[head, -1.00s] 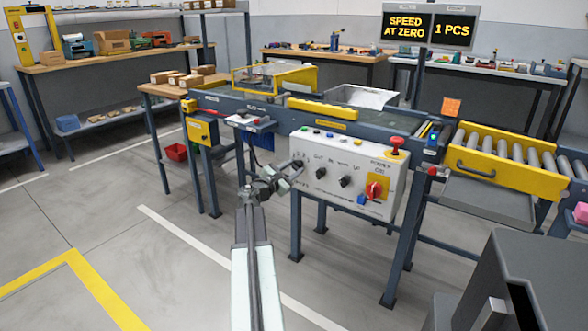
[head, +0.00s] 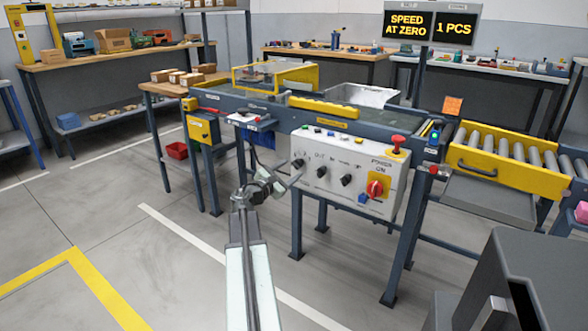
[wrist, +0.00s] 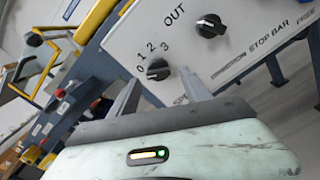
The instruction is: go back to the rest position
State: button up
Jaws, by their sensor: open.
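My gripper (head: 276,183) is in front of the left end of the white control panel (head: 335,178), at the end of my outstretched arm. In the wrist view my gripper (wrist: 162,88) is open and empty, its two grey fingers apart. A black selector knob (wrist: 158,70) marked 0, 1, 2, 3 shows between and beyond the fingertips. A second black knob (wrist: 210,26) beside the word OUT is farther right. I cannot tell how far the fingertips stand from the panel.
A conveyor (head: 375,118) stands behind the panel, with a yellow-sided roller section (head: 508,160) at right. A red mushroom button (head: 397,141) tops the panel. A screen (head: 431,25) reads "SPEED AT ZERO" and "1 PCS". Open floor (head: 150,265) lies left of my arm.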

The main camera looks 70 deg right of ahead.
jog(key=v, duration=0.4)
jog(key=shift+a, duration=0.25)
